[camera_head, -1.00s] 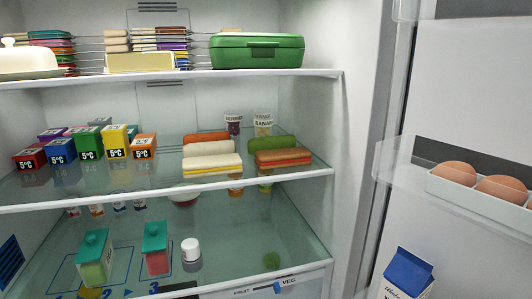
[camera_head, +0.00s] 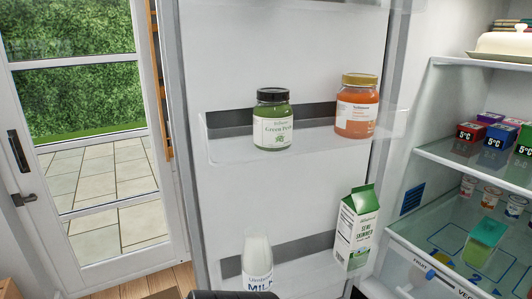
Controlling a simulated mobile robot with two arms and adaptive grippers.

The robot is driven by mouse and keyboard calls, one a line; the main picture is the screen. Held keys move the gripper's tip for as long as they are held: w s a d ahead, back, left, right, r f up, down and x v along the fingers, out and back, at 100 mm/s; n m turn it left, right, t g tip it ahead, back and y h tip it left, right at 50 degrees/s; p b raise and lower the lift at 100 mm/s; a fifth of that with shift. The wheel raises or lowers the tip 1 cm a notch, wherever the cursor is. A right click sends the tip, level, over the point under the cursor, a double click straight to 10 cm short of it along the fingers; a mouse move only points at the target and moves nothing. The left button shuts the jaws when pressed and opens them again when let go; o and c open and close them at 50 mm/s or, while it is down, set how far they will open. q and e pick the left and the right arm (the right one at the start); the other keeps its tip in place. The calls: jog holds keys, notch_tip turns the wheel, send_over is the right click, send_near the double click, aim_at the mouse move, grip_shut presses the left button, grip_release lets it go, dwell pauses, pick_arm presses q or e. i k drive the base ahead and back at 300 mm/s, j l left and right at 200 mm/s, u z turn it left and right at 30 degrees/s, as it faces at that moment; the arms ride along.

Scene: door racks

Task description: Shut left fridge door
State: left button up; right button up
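The left fridge door (camera_head: 285,45) stands open in the head view, its white inner side facing me. Its free edge is at the left, beside the glass door, and its hinge side is at the right, by the fridge interior. Its upper rack holds a green jar (camera_head: 272,128) with a black lid and an orange jar (camera_head: 356,112) with a gold lid. Its lower rack holds a milk bottle (camera_head: 257,262) and a green and white carton (camera_head: 355,232). A dark piece, perhaps part of my arm, shows at the bottom edge. Neither gripper can be made out.
The fridge interior (camera_head: 435,130) is open at the right, with coloured boxes (camera_head: 470,131), small pots (camera_head: 491,196), a green-lidded container (camera_head: 486,240) and a butter dish (camera_head: 503,43) on its shelves. A glazed white house door (camera_head: 85,150) stands at the left. Some wooden floor shows at lower left.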

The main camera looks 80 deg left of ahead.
aim_at(216, 55)
jog(key=k+j+z, duration=0.25)
jog(key=k+j, duration=0.8)
jog(key=k+l, duration=0.05)
